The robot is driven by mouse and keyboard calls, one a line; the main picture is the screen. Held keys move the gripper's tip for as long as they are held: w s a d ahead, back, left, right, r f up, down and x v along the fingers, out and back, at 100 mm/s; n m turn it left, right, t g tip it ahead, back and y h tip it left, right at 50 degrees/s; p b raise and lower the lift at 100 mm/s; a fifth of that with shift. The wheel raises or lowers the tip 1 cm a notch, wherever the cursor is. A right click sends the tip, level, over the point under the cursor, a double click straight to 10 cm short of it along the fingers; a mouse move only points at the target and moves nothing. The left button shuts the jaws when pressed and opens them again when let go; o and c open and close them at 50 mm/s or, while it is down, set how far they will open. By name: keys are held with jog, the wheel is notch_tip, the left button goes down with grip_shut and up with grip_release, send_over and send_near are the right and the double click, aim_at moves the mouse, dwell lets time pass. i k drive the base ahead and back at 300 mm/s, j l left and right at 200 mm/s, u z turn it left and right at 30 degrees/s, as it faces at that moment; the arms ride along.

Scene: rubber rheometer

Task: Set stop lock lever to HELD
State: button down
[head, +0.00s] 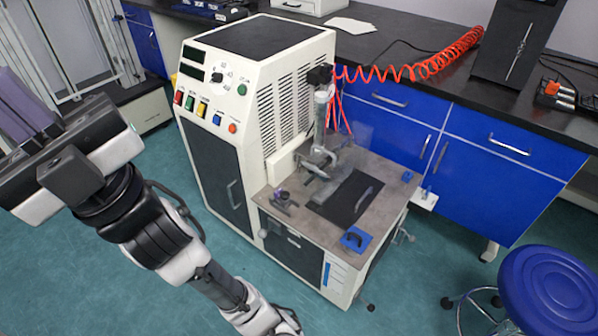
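The rheometer (225,80), a white cabinet with a side work table (285,222), stands in the middle of the head view. No lever carries a readable label, so I cannot tell which is the stop lock lever or its setting. My gripper (22,112) is at the far left, well apart from the rheometer. Its fingers are partly cut off, so I cannot tell its opening.
A clamp-like metal assembly (318,160) stands over the table near a dark plate (347,197). A red coiled hose (425,68) runs to the back bench. Coloured buttons (202,108) are on the front panel. A blue stool (555,285) stands at right. Floor in front is clear.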

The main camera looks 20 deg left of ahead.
aim_at(262, 234)
jog(key=u, duration=0.8)
jog(key=i+l+u, duration=0.35)
jog(key=i+l, duration=0.3)
jog(key=l, duration=0.1)
